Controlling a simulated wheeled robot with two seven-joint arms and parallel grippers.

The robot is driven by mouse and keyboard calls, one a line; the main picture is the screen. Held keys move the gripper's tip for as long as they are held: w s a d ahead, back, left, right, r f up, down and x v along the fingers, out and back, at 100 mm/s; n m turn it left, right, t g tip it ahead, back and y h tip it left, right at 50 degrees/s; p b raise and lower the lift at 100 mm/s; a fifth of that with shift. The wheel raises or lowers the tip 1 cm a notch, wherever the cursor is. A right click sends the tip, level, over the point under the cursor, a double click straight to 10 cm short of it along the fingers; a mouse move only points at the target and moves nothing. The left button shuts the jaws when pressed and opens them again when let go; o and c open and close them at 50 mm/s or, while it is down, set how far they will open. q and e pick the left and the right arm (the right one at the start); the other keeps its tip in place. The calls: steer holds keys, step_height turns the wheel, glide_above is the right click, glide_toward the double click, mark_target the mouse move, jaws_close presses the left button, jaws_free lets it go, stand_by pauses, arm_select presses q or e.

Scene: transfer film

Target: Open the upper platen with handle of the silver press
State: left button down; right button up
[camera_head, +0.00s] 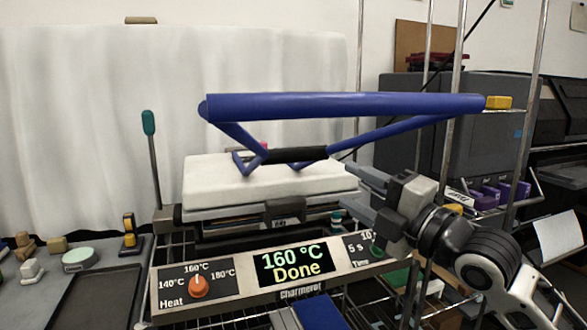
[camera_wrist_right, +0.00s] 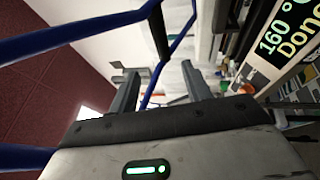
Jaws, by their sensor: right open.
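The silver press stands in the middle of the head view, its front panel (camera_head: 225,268) showing "160 °C Done". Its thick white upper platen (camera_head: 235,185) lies roughly level over darker parts; whether it touches the lower platen is unclear. The handle is a blue tube frame (camera_head: 340,105) above the platen, with a black grip section (camera_head: 298,155). In the right wrist view the blue tube (camera_wrist_right: 70,38) and black grip (camera_wrist_right: 158,32) lie beyond the fingers. My right gripper (camera_head: 348,190) is open at the platen's right side, with nothing visible between its fingers (camera_wrist_right: 160,86). My left gripper is not visible.
A teal-knobbed lever (camera_head: 149,125) rises left of the press. A grey table (camera_head: 40,290) with small items is at far left. Wire rack posts (camera_head: 455,90) and a large grey machine (camera_head: 405,120) stand behind on the right. Purple boxes (camera_head: 490,197) sit at right.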

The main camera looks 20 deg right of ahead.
mark_target(296, 158)
steer(key=p+x, duration=0.3)
steer(key=x, duration=1.1)
steer(key=shift+w+f, duration=0.15)
steer(key=shift+w+a, duration=0.3)
steer(key=shift+w, duration=0.3)
steer(key=shift+w+a, duration=0.1)
steer(key=shift+w, duration=0.05)
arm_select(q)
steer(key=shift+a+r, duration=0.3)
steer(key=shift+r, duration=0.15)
